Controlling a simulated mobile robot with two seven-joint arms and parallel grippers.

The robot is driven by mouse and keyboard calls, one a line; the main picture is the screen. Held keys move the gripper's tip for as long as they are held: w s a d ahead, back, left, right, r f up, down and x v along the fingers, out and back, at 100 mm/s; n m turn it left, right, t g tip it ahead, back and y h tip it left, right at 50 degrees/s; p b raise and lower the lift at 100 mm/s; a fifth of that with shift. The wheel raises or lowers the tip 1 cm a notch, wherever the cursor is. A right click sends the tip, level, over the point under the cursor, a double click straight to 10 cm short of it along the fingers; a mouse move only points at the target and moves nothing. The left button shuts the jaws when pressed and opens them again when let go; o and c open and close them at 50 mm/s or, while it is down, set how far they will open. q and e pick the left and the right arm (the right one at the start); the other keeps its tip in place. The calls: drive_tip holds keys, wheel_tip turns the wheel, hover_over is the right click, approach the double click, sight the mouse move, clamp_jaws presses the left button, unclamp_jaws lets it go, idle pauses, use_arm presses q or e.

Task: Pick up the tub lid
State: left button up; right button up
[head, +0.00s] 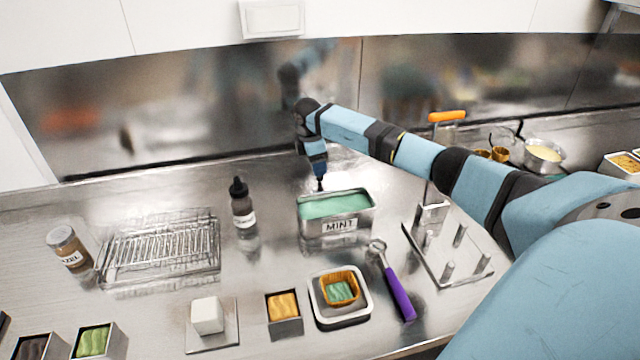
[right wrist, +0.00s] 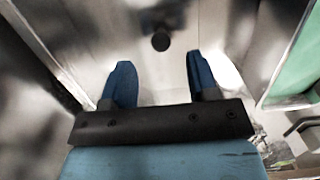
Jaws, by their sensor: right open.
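A metal tub labelled MINT (head: 339,226) holds green ice cream and stands open on the steel counter. My right gripper (head: 320,184) points down at the tub's back edge. In the right wrist view its two blue fingers (right wrist: 160,78) are open with nothing between them. The tub lid (right wrist: 148,72) looks like a flat shiny metal plate with a round dark knob (right wrist: 160,41), seen just beyond the fingertips. The green ice cream shows at the right of that view. In the head view the lid is hard to make out behind the tub. My left gripper is not in view.
A dark bottle (head: 242,204) stands left of the tub. A wire rack (head: 160,248) lies farther left. A purple-handled scoop (head: 398,290) and a pegged metal stand (head: 450,255) are at the right. A white tray (head: 341,318) is in front. The steel back wall is close behind my gripper.

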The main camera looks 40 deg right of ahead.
sight(321, 177)
drive_tip(key=f, duration=0.4)
drive_tip(key=shift+s+d+f+p, duration=0.25)
drive_tip(key=shift+d+f+p, duration=0.1)
drive_tip(key=shift+c, duration=0.2)
drive_tip(key=c, duration=1)
clamp_jaws()
drive_tip(key=shift+r, duration=0.2)
